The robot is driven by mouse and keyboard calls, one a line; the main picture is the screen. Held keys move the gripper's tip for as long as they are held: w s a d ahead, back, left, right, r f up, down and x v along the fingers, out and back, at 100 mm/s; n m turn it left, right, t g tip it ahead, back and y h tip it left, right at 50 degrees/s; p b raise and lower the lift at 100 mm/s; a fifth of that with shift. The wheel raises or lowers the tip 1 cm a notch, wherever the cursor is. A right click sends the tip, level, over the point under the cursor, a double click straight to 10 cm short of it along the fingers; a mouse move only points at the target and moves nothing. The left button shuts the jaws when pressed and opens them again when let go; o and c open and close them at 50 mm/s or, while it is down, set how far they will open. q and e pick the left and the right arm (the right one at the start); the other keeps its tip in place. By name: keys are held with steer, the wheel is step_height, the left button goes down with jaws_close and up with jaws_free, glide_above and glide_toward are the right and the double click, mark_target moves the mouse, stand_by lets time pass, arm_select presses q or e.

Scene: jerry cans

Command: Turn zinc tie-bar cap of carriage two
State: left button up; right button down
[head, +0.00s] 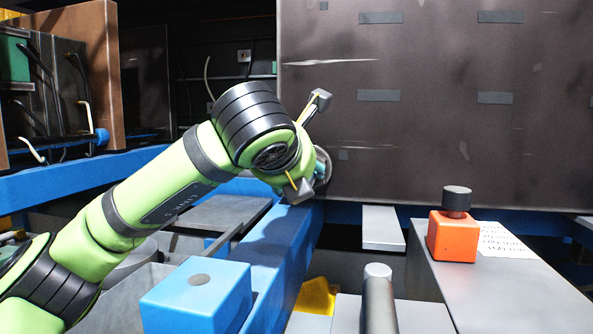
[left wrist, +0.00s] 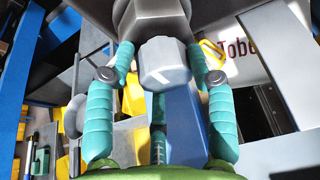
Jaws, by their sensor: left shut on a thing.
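The zinc tie-bar cap (left wrist: 165,66) is a pale grey, many-sided cap in the upper middle of the left wrist view. The teal fingers of my left gripper (left wrist: 162,58) come up on both sides of it, their tips closed against it. In the head view my green left arm reaches from the lower left to the large dark plate, and my left gripper (head: 320,168) is at the plate's lower left edge. There the wrist mostly hides the fingers and the cap. My right gripper is in neither view.
The dark upright plate (head: 430,130) fills the upper right. A blue beam (head: 283,250) runs below the wrist, beside a blue block (head: 197,293). An orange block with a black knob (head: 453,236) stands on a grey surface at right. A grey post (head: 378,300) rises at front.

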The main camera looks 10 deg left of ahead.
arm_select(q)
steer(key=shift+r, duration=0.55)
steer(key=shift+d+m, duration=0.1)
steer(key=shift+m, duration=0.2)
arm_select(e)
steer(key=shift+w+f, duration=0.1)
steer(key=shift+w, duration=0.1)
arm_select(q)
steer(key=m+y+b, duration=0.2)
steer(key=m, duration=0.1)
steer(key=m+y+b, duration=0.1)
steer(key=shift+d+f+m+t+y, duration=0.25)
steer(key=shift+d+m+t+y, duration=0.15)
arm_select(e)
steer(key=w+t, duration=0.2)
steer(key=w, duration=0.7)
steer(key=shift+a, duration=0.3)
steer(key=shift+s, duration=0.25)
arm_select(q)
steer(key=o, duration=1)
steer(key=shift+d+f, duration=0.1)
steer(key=shift+d, duration=0.2)
steer(key=shift+a, duration=0.1)
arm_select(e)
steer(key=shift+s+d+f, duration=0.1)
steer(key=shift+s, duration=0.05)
